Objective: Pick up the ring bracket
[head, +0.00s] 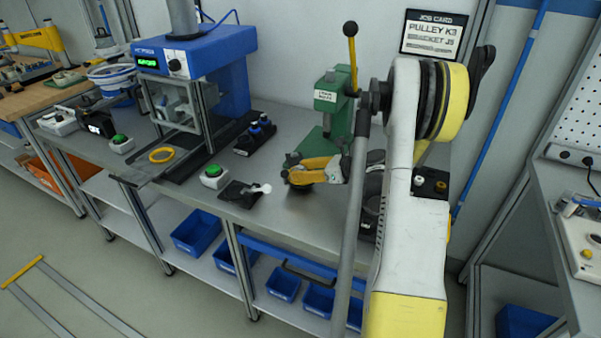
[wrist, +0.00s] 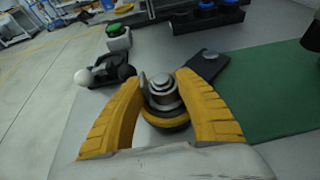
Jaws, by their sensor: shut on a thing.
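A grey metal part with a stepped round boss (wrist: 162,90) sits between the fingers in the wrist view and looks to be the ring bracket. A dark round base with a yellow edge shows under it. My gripper (wrist: 161,80) has its two yellow fingers shut on this part, one on each side. In the head view my gripper (head: 308,172) is low over the grey bench, left of the arm. The fingers hide most of the part there, and I cannot tell whether it touches the bench.
A black holder with a white ball (head: 262,188) and a green button box (head: 214,176) stand left of the gripper. A green press (head: 333,100) stands behind it. A yellow ring (head: 162,155) lies by the blue machine (head: 195,55). The bench front edge is close.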

